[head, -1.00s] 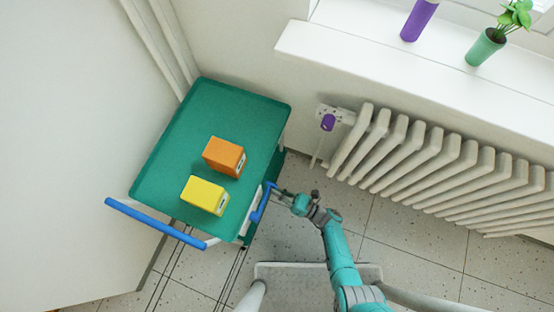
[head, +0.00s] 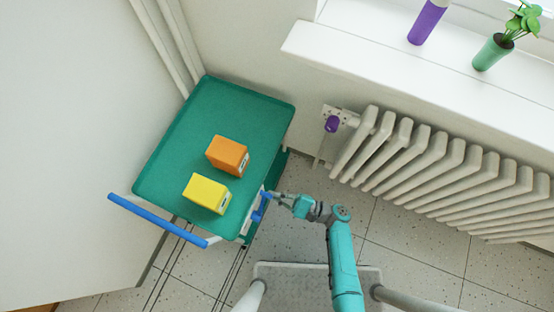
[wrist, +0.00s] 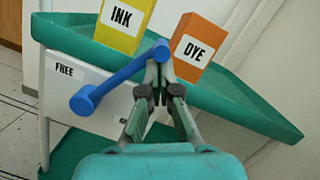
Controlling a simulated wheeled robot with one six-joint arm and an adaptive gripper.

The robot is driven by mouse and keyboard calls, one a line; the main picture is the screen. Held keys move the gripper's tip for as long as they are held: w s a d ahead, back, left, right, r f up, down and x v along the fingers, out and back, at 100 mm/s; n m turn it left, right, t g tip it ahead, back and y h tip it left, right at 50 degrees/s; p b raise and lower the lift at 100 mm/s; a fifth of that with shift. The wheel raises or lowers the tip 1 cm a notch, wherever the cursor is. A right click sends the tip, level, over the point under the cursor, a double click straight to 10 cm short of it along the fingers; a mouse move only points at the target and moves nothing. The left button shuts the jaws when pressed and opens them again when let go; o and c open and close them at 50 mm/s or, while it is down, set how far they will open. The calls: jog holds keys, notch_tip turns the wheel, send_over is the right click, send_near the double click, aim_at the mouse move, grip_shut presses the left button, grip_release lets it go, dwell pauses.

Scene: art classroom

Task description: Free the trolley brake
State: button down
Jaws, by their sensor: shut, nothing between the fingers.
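The trolley has a green top tray (head: 245,110), which also shows in the wrist view (wrist: 240,98). A blue brake lever (head: 258,214) sits on its side facing me. In the wrist view the lever (wrist: 122,74) slants from upper right down to a round knob at lower left. A white panel behind it bears the word FREE (wrist: 64,70) near the knob. My gripper (head: 271,194) is shut and empty at the lever. In the wrist view its fingertips (wrist: 158,72) are just below the lever's upper right end; I cannot tell whether they touch.
A yellow INK box (head: 206,193) and an orange DYE box (head: 227,154) stand on the tray. The trolley's blue push handle (head: 155,221) is at its lower left. A radiator (head: 440,160) and windowsill (head: 400,65) are at right. Floor is clear between trolley and radiator.

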jog(key=s+a+r+n+g, duration=0.1)
jog(key=s+r+n, duration=0.1)
jog(key=s+n, duration=0.3)
jog(key=shift+a+r+n+g, duration=0.3)
jog(key=shift+a+n, duration=0.1)
jog(key=shift+n, duration=0.1)
jog(key=shift+s, duration=0.15)
dwell(0.5)
jog(key=w+d+f, duration=0.1)
jog(key=d+f, duration=0.2)
jog(key=d, duration=0.8)
jog(key=shift+w+f, duration=0.35)
jog(key=shift+w, duration=0.05)
